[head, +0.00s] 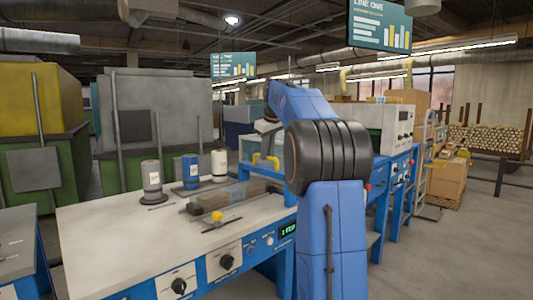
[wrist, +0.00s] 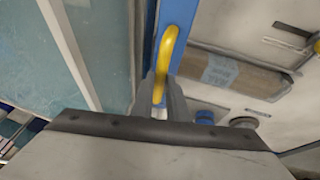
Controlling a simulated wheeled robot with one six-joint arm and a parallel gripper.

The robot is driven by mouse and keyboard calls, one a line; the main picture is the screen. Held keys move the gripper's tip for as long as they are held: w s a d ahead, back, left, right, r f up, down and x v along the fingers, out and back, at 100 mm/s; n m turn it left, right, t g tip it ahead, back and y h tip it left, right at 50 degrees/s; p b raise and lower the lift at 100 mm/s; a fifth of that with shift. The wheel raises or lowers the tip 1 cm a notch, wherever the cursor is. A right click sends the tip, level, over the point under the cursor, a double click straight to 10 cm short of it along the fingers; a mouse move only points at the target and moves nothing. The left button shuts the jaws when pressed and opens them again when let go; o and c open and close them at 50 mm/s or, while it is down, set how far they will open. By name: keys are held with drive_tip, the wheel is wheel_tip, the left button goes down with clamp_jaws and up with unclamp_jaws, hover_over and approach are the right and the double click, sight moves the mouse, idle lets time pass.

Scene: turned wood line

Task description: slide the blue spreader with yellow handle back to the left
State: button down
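The blue spreader (head: 258,171) stands at the right part of the bench, in front of a glass-sided tank. Its yellow handle (head: 257,159) rises from its top; my gripper partly covers the handle in the head view. In the wrist view the yellow handle (wrist: 171,45) runs down from the blue bar (wrist: 181,14) and passes between my fingers. My gripper (wrist: 161,98) has its two grey fingers close on either side of the handle, shut on it. The fingertips are mostly hidden in the head view.
The bench top (head: 110,222) is bare at front left. A grey bottle (head: 152,178), a blue bottle (head: 190,168) and a white bottle (head: 219,163) stand behind. A yellow-knobbed tool (head: 217,217) lies nearer.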

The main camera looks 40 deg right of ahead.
drive_tip(key=s+a, duration=0.2)
drive_tip(key=a, duration=2.2)
drive_tip(key=s+a, duration=0.3)
drive_tip(key=a, duration=2.2)
drive_tip(key=c, duration=1.7)
unclamp_jaws()
drive_tip(key=shift+a, duration=0.2)
drive_tip(key=shift+c, duration=0.2)
drive_tip(key=shift+r, duration=0.1)
drive_tip(key=v, duration=1.7)
